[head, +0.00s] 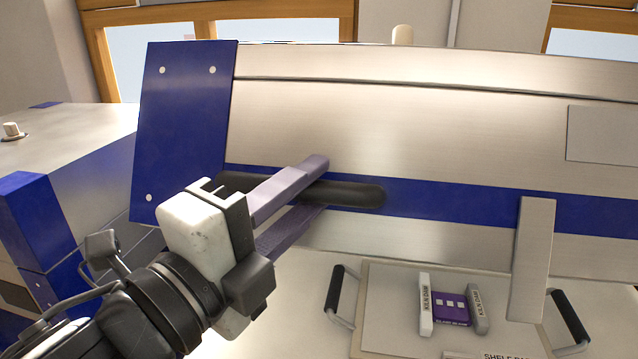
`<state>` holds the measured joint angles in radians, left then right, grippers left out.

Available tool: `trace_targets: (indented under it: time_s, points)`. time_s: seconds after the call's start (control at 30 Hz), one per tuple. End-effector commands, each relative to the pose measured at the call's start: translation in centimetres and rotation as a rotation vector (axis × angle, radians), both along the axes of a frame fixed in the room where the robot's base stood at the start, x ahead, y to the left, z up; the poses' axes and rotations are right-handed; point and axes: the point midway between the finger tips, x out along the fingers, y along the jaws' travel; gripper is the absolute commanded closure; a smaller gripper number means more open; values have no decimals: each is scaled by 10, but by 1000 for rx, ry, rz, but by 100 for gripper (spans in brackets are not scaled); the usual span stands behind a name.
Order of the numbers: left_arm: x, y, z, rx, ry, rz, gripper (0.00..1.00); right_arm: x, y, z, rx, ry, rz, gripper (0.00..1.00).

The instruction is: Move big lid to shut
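The big lid (400,130) is a wide brushed-metal panel with a blue stripe and a blue left end. It stands tilted across the middle of the head view, with its lower edge above the worktop at the right. A dark bar handle (355,194) runs along the blue stripe. My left gripper (318,185) has its two purple fingers above and below this handle, and they look closed on it. The fingers hide the handle's middle part. My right gripper is not in view.
A tray (385,300) with black side handles lies below the lid, holding kiln dams (425,305) and a purple block (451,308). An upright metal strip (532,258) stands before the lid's lower right. A blue-and-silver cabinet (70,180) is at left.

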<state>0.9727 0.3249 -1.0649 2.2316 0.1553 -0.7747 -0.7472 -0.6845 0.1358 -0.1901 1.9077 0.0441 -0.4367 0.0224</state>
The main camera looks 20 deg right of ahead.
Motion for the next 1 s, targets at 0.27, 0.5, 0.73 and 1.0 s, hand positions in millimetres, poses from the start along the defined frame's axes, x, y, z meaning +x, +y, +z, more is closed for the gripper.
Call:
trace_targets:
  time_s: [0.27, 0.5, 0.73, 1.0]
  points:
    - [3, -4, 1, 1, 0, 7, 72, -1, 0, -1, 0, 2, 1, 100]
    - [2, -4, 1, 0, 1, 7, 94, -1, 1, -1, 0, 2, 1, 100]
    - [2, -4, 0, -1, 0, 6, 100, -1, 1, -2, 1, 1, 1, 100]
    - [4, 4, -40, -25, -30, 8, 100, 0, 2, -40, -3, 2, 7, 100]
